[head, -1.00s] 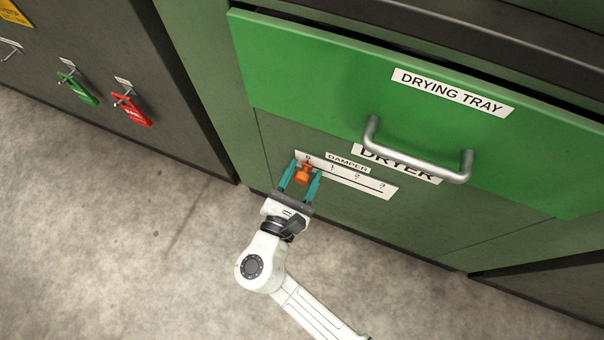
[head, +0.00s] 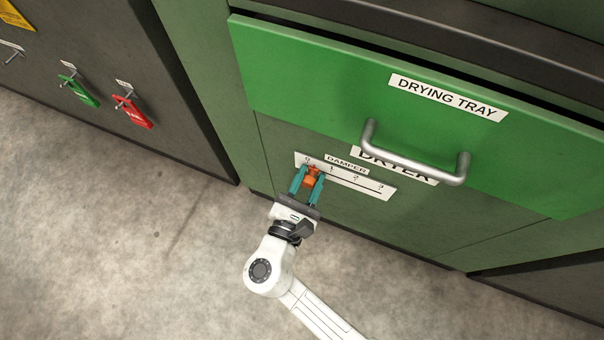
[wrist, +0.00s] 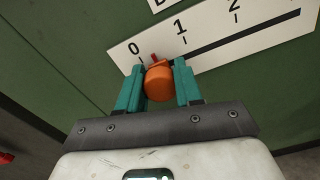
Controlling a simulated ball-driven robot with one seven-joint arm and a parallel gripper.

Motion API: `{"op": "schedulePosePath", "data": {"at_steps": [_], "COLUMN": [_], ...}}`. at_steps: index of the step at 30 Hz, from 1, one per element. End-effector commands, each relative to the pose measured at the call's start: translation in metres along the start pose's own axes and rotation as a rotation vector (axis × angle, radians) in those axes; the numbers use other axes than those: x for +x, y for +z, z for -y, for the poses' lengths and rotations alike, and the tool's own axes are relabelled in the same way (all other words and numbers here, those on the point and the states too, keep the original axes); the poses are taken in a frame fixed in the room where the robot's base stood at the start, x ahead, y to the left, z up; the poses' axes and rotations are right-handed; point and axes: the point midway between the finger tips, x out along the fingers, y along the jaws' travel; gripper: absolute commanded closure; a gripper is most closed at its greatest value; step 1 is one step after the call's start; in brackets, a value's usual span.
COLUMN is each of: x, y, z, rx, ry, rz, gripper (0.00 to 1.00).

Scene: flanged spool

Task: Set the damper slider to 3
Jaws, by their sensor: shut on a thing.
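The damper scale (head: 376,190) is a white plate marked 0 to 3 with a dark slot, on the green dryer front; it also shows in the wrist view (wrist: 262,30). The orange slider knob (head: 311,178) sits between 0 and 1; in the wrist view the knob (wrist: 158,82) has a red pointer above it, between those two marks. My gripper (head: 308,180), with teal fingers, is shut on the knob. In the wrist view my gripper (wrist: 160,84) has one finger on each side of it. The 3 end of the slot is clear.
The green drying tray drawer (head: 300,75) juts out above the scale, with a metal handle (head: 415,160) overhanging to the upper right. The floor below is bare.

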Motion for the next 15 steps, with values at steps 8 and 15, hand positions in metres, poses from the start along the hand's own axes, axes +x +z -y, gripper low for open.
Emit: {"op": "schedulePosePath", "data": {"at_steps": [8, 15], "x": [0.000, -0.001], "y": [0.022, 0.033], "z": [0.066, 0.116], "rx": [-0.008, -0.006], "ry": [-0.006, -0.003], "rz": [-0.001, -0.002], "gripper": [1.00, 1.00]}}
